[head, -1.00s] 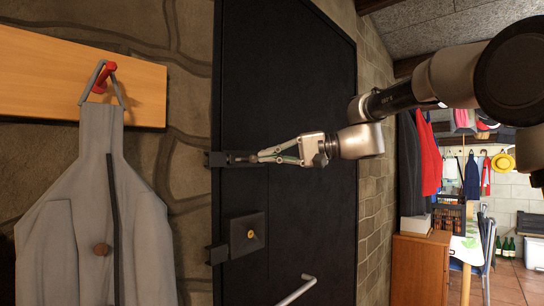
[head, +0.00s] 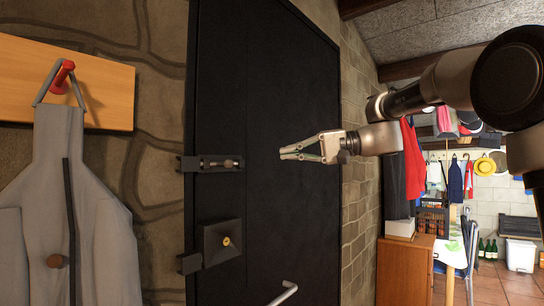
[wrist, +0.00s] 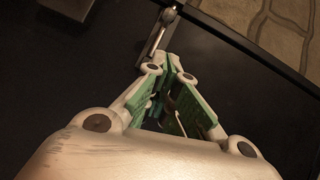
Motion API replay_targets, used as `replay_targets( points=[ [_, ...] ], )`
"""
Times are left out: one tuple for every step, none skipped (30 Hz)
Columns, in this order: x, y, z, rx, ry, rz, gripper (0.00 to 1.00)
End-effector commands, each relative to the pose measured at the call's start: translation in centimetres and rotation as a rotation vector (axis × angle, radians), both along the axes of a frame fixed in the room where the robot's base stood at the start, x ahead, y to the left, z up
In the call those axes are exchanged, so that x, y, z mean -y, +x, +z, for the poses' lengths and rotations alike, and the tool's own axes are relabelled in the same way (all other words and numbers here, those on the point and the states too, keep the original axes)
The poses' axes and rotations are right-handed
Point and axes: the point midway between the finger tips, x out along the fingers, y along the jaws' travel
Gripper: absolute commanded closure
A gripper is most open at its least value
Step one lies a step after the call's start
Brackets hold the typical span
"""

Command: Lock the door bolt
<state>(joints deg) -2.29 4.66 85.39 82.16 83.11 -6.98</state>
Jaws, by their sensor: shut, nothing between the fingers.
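The black door (head: 270,100) is shut in the stone wall. Its door bolt (head: 215,163) is a small metal rod with a knob, lying sideways on the door's left side beside a dark catch (head: 188,163) at the frame. How far the rod reaches into the catch is too small to tell. My gripper (head: 283,152) is shut and empty, to the right of the bolt and apart from it in the head view. In the wrist view the bolt (wrist: 158,32) shows beyond the closed fingertips (wrist: 172,68).
A grey coat (head: 90,220) hangs from a red peg on a wooden board (head: 100,85) at left. A wooden cabinet (head: 405,270) stands at right.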

Motion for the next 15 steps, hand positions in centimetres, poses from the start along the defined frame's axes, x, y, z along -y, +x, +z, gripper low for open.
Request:
replay_targets(
  points=[
    [0.7,0.0,0.1,0.0,0.0,-0.002,1.0],
    [1.0,0.0,0.2,0.0,0.0,-0.003,1.0],
    [1.4,-0.1,0.2,0.0,0.0,-0.002,1.0],
    [1.6,-0.1,0.2,0.001,0.0,-0.001,1.0],
    [1.7,-0.1,0.3,0.0,0.0,0.0,1.0],
    [1.9,-0.1,0.3,0.0,0.0,0.0,1.0],
    [2.0,-0.2,0.3,0.0,0.0,0.0,1.0],
    [2.1,-0.2,0.3,0.0,0.0,0.0,1.0],
    [2.1,-0.2,0.3,0.0,0.0,0.0,1.0],
    [2.1,-0.2,0.3,0.0,0.0,0.0,1.0],
    [2.1,-0.2,0.3,0.0,0.0,0.0,1.0],
    [2.1,-0.2,0.3,0.0,0.0,0.0,1.0],
    [2.1,-0.2,0.3,0.0,0.0,0.0,1.0],
    [2.1,-0.2,0.3,0.0,0.0,0.0,1.0],
    [2.1,-0.2,0.3,0.0,0.0,0.0,1.0]
  ],
)
